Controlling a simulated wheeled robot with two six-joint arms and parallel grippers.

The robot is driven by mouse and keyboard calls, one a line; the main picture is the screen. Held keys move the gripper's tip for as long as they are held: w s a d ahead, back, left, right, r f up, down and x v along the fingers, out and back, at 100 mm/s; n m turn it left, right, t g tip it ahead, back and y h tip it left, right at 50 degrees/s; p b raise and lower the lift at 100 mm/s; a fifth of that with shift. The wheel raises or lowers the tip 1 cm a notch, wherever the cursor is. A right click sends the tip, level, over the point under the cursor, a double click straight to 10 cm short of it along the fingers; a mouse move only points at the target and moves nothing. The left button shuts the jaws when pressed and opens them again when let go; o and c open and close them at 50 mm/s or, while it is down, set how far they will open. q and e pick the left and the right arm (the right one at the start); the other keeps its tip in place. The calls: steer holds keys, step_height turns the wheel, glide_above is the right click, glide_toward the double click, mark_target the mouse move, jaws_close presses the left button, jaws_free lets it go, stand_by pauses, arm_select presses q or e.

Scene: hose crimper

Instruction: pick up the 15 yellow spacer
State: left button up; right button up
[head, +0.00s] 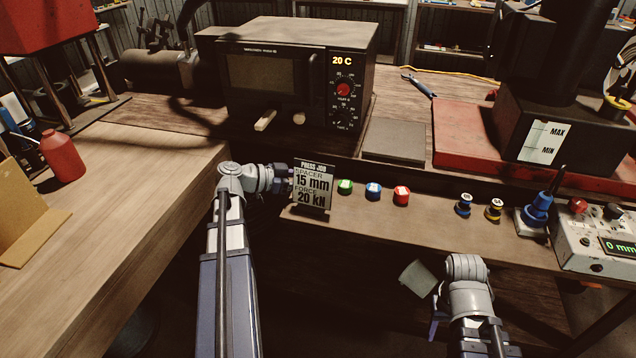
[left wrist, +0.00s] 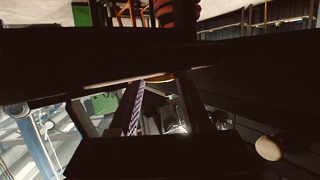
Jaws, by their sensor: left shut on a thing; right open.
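The yellow spacer (head: 494,209) is a small yellow-and-black piece with a pale top. It stands upright on the narrow front shelf, just right of a similar blue spacer (head: 463,205). My left gripper (head: 287,179) is at the left edge of the job sign (head: 312,186), well left of the yellow spacer. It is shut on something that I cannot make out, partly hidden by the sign. The left wrist view is dark and does not show the spacer. My right gripper (head: 437,314) is open, below and left of the spacer, in front of the shelf; its fingers are mostly hidden.
An oven (head: 295,75) and a red press base (head: 460,135) are behind.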

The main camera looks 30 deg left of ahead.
arm_select(q)
jaws_close()
steer(key=shift+s+a+r+p, duration=0.1)
steer(key=shift+r+p, duration=0.7)
steer(key=s+a, duration=0.6)
step_height(320, 180, up, 13)
steer(key=p, duration=1.3)
steer(key=shift+w+d+r, duration=0.15)
steer(key=shift+d+r, duration=0.05)
steer(key=shift+d, duration=0.15)
